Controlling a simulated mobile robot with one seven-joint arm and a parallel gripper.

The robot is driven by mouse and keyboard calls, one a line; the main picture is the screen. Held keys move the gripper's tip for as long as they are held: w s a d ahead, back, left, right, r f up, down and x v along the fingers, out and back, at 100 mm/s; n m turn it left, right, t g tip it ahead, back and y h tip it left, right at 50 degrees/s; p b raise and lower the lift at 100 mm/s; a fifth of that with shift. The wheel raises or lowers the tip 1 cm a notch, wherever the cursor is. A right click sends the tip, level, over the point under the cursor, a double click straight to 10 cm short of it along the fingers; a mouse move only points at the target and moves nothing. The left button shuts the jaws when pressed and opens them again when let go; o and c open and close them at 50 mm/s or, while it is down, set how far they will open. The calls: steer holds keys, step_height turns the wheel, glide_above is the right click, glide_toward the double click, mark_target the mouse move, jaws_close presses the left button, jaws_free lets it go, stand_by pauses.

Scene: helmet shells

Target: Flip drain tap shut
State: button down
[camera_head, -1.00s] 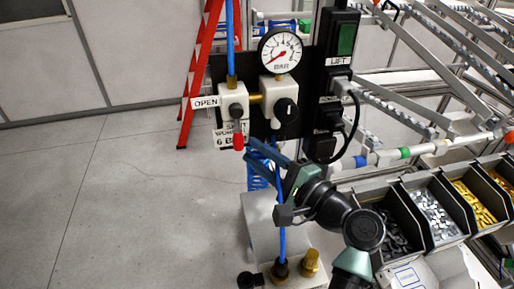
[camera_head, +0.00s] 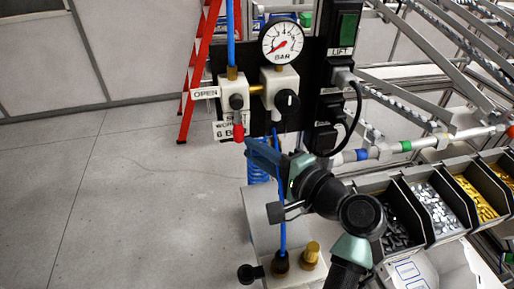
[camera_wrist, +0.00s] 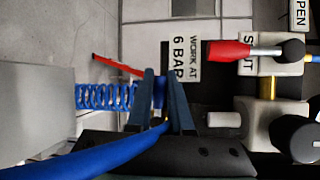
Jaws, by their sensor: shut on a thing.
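The tap (camera_head: 236,102) is on the black panel, with the OPEN label to its left and the SHUT label below. Its red-tipped lever (camera_head: 239,132) hangs down over the SHUT label; in the wrist view the red lever (camera_wrist: 229,50) lies along that label. My gripper (camera_head: 250,146) is just below and right of the red tip, apart from it. In the wrist view my dark blue fingers (camera_wrist: 163,74) stand left of the lever, not around it. They seem shut on the blue hose (camera_wrist: 100,152) that runs up between them, though the contact is partly hidden.
A pressure gauge (camera_head: 283,43) and black regulator knob (camera_head: 286,102) are right of the tap. A blue coiled hose (camera_wrist: 105,97) hangs behind my fingers. Brass fittings (camera_head: 310,255) stand below. Parts bins (camera_head: 435,210) are at the right. The floor at left is clear.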

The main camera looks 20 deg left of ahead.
steer(key=shift+f+n, duration=0.2)
steer(key=shift+n, duration=0.3)
steer(key=c, duration=1.1)
jaws_free()
steer(key=shift+d, duration=0.15)
steer(key=b+v, duration=0.4)
steer(key=v, duration=0.8)
steer(key=shift+s+d+r, duration=0.2)
steer(key=shift+s+r, duration=0.1)
steer(key=shift+r, duration=0.05)
